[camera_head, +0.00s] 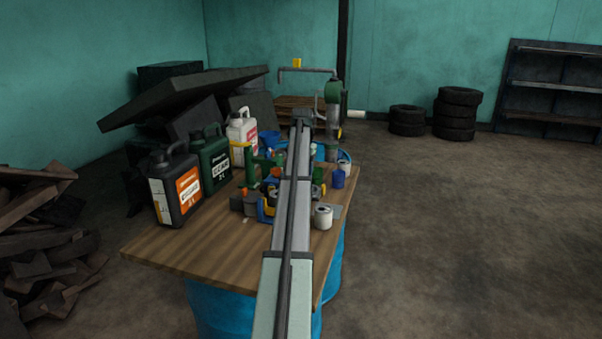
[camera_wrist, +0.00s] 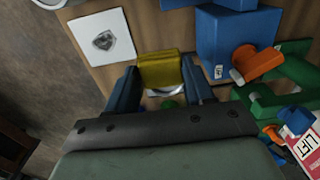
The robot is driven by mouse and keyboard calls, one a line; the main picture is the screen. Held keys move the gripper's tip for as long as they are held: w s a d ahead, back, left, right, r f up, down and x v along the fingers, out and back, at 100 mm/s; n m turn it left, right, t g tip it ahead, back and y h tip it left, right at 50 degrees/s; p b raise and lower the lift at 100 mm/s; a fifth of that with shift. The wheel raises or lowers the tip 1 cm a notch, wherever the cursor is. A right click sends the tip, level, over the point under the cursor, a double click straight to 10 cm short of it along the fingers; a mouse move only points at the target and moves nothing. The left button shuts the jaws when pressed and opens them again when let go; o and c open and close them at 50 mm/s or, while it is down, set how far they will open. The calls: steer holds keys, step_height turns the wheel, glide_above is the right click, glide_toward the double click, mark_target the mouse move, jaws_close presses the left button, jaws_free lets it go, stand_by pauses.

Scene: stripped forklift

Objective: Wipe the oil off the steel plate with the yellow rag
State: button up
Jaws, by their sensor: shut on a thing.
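The steel plate (camera_wrist: 84,28) is a pale square lying flat on the wooden table in the wrist view, up and left of my gripper. A dark oil patch (camera_wrist: 104,41) is near its middle. My gripper (camera_wrist: 160,82) has two blue fingers shut on the yellow rag (camera_wrist: 160,67), which shows as a folded block between them. The rag appears apart from the plate, to its right in this view. In the head view a grey flat piece (camera_head: 338,211), likely the plate, lies near the table's right edge. My arm hides the gripper and rag there.
The wooden table (camera_head: 165,246) holds a black jug (camera_head: 174,187), a green jug (camera_head: 211,160) and a white jug (camera_head: 241,135) on the left. A white roll (camera_head: 323,217) and blue cup (camera_head: 338,178) stand near the plate. A blue box (camera_wrist: 232,45) is close right of my gripper.

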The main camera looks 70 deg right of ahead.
steer(key=s+a+f, duration=0.1)
steer(key=s+f, duration=0.1)
steer(key=s, duration=1.2)
steer(key=shift+a, duration=0.25)
